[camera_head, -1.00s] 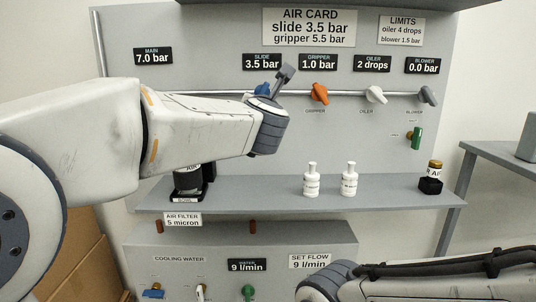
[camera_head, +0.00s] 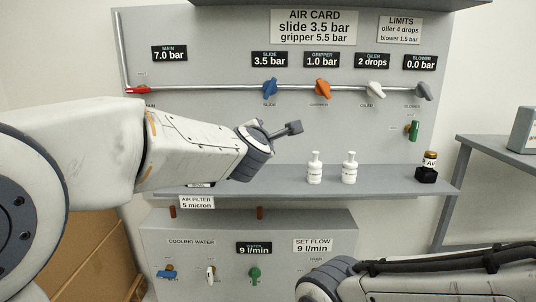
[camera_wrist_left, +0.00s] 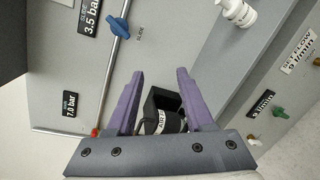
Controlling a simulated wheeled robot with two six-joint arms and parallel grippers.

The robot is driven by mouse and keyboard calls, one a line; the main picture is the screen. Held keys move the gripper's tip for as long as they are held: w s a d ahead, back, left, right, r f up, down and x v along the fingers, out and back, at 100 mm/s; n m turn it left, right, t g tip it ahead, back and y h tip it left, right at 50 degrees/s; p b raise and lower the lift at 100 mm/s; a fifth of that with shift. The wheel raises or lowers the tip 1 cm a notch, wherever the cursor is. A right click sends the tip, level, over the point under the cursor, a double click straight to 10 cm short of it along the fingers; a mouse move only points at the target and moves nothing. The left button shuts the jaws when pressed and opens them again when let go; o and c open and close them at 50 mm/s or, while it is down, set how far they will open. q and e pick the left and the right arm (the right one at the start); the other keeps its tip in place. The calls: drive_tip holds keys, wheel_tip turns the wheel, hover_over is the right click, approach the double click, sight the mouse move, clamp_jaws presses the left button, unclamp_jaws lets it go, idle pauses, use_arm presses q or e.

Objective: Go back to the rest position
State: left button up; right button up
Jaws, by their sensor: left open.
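My left gripper (camera_head: 290,129) is in front of the grey air panel (camera_head: 200,75), below the blue slide valve (camera_head: 270,88). In the left wrist view its two purple fingers (camera_wrist_left: 160,72) stand wide apart with nothing gripped. A black air filter holder (camera_wrist_left: 163,102) shows beyond and between them, on the shelf side. In the head view my left forearm covers most of that filter. My right arm (camera_head: 430,284) lies at the lower right, and its gripper is out of the picture.
The shelf (camera_head: 390,180) carries two white bottles (camera_head: 315,170) and a brown-capped jar (camera_head: 429,165). An orange valve (camera_head: 322,89) and a red valve (camera_head: 138,90) sit on the panel's pipe. A cooling water box (camera_head: 210,225) stands below. Cardboard boxes (camera_head: 100,255) stand at the lower left.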

use_arm(q)
drive_tip(key=s+a+f+m+g, duration=0.35)
drive_tip(key=f+m, duration=0.25)
drive_tip(key=f, duration=0.3)
drive_tip(key=s+a+f+m+g, duration=0.35)
drive_tip(key=f+m, duration=0.25)
drive_tip(key=f, duration=0.4)
drive_tip(key=s+a+f+m+g+y, duration=0.1)
drive_tip(key=s+a+f+m+g, duration=0.2)
drive_tip(key=s+a+f+m, duration=0.35)
drive_tip(key=s+a+f+m+g+y, duration=0.1)
drive_tip(key=s+a+f+m+g, duration=0.25)
drive_tip(key=s+f, duration=0.65)
drive_tip(key=s+d+r+m+g+h, duration=0.1)
drive_tip(key=s+d+r+m, duration=0.3)
drive_tip(key=s+d, duration=0.35)
drive_tip(key=s+d+r+m+g, duration=0.2)
drive_tip(key=s+d+r+m, duration=0.2)
drive_tip(key=s+d, duration=0.3)
wheel_tip(320, 180, up, 36)
drive_tip(key=s+a+p, duration=0.1)
drive_tip(key=p, duration=3.5)
drive_tip(key=shift+s, duration=0.15)
